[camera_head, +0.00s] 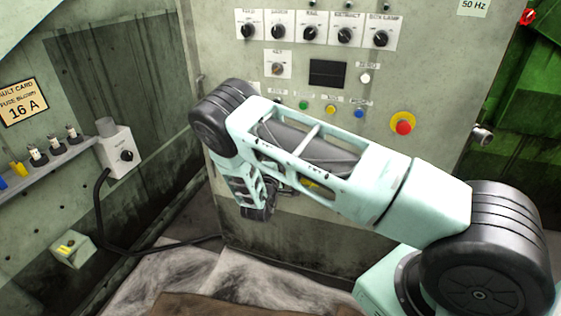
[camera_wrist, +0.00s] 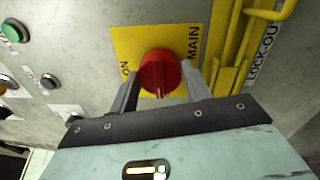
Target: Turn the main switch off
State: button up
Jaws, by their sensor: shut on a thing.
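The main switch is a round red knob (camera_wrist: 159,72) on a yellow plate (camera_wrist: 125,43) in the wrist view. The plate reads "MAIN" at right and "ON" at left. A short white mark on the knob is at its lower edge in the picture, not towards "ON". My gripper (camera_wrist: 160,88) has one finger on each side of the knob and is shut on it. In the head view my arm covers the knob and the gripper; a bit of yellow (camera_head: 308,184) shows behind the arm.
A yellow lock-out bracket (camera_wrist: 238,45) stands close right of the knob. Push buttons, such as a green one (camera_wrist: 13,31), are at left. The head view shows a row of selector knobs (camera_head: 312,34), a red emergency stop (camera_head: 403,124) and a black cable (camera_head: 105,215).

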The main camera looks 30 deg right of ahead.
jog(key=o, duration=1)
jog(key=shift+c, duration=0.2)
jog(key=shift+a, duration=0.15)
jog(key=v, duration=1.7)
jog(key=shift+s, duration=0.15)
jog(key=shift+a, duration=0.15)
